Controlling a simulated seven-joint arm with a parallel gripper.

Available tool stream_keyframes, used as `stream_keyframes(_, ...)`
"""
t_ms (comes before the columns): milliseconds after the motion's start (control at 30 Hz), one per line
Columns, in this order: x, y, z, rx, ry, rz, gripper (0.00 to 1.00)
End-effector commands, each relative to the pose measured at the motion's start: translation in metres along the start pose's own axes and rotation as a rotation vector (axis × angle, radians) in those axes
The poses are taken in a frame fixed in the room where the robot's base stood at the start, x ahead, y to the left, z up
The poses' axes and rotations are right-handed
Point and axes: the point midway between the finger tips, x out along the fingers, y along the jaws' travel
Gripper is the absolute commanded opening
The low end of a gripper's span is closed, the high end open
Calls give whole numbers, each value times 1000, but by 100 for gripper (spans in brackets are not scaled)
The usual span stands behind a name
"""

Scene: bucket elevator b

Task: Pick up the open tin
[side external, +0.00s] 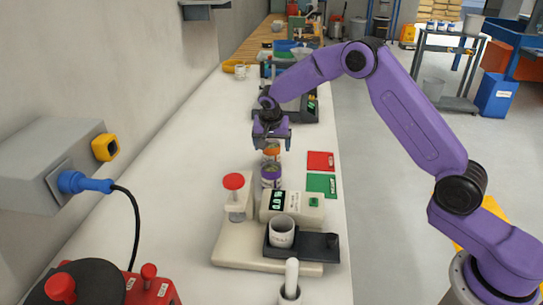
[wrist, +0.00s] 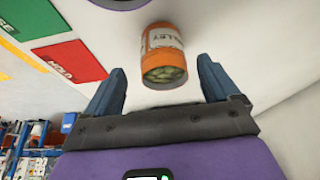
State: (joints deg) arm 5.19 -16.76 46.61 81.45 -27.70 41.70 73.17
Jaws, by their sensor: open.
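An orange tin (wrist: 163,48) with a white label shows in the wrist view. Its end facing the camera is open and shows greenish pieces inside. In the side view the orange tin (side external: 271,152) is on the white bench, partly hidden behind a purple-and-white tin (side external: 271,176). My gripper (side external: 272,146) points down just above the orange tin. In the wrist view the blue fingers of my gripper (wrist: 158,78) are spread wide, one on each side of the tin's image, with nothing held between them.
A scale (side external: 292,207) stands nearer the camera, with a white cup (side external: 282,232) and a red-topped part (side external: 234,182) close by. Red (side external: 320,161) and green (side external: 321,185) cards lie right of the tins. A dark device (side external: 294,108) stands behind. The bench left of the tins is clear.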

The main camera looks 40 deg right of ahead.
Motion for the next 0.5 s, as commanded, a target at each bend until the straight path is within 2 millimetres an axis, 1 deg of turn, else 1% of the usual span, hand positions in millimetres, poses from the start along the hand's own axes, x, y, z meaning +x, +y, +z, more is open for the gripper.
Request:
stream_keyframes(133,9,-1,-1,0,0,0,88)
stream_keyframes(400,44,-3,-3,-1,-1,1,88)
stream_keyframes(500,51,-4,-4,0,0,0,88)
